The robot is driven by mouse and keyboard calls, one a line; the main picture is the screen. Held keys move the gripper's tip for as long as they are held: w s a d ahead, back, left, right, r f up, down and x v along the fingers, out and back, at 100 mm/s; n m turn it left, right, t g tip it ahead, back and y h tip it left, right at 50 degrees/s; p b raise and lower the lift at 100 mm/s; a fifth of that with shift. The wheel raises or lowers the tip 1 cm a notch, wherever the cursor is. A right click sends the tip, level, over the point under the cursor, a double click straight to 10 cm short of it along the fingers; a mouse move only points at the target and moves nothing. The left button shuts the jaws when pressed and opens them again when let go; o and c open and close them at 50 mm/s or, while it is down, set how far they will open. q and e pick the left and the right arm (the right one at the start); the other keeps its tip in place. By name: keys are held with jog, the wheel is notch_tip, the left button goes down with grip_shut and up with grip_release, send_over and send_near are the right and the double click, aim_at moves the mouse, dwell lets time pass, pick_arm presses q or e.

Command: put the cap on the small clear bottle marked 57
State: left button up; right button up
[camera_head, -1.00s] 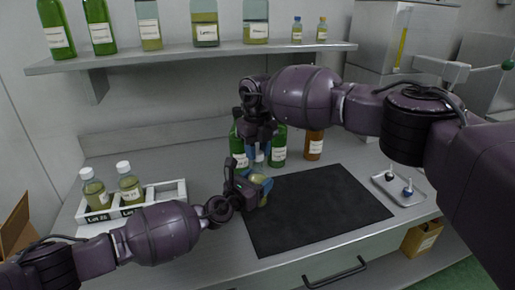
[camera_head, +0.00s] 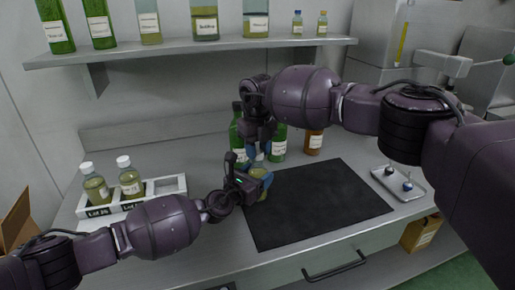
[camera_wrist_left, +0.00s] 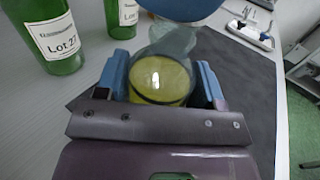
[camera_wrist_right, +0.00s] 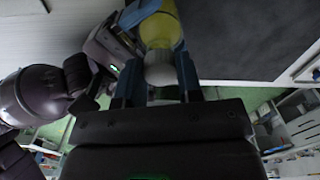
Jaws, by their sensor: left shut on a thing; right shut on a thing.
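My right gripper (camera_head: 261,148) comes down from above and is shut on a white cap (camera_wrist_right: 160,68). In the right wrist view the cap is lined up with the bottle (camera_wrist_right: 160,28), at its neck end. I cannot tell whether the cap touches or sits on the neck.
The dark mat (camera_head: 320,205) is bare to the right. Green bottles (camera_head: 278,145) and a brown bottle (camera_head: 314,142) stand close behind the grippers. A white rack (camera_head: 165,188) holds two capped bottles at left. A metal tray (camera_head: 410,190) with small stoppers lies at right.

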jog(key=shift+f, duration=0.45)
pick_arm(q)
grip_shut()
pick_arm(e)
jog(key=m, duration=1.4)
jog(key=shift+d, duration=0.1)
jog(key=m, duration=1.2)
jog(key=shift+m, duration=0.3)
pick_arm(q)
jog(key=shift+a, duration=0.1)
pick_arm(e)
jog(key=m, duration=0.3)
jog(key=shift+s+m, duration=0.1)
jog(key=shift+m, duration=0.3)
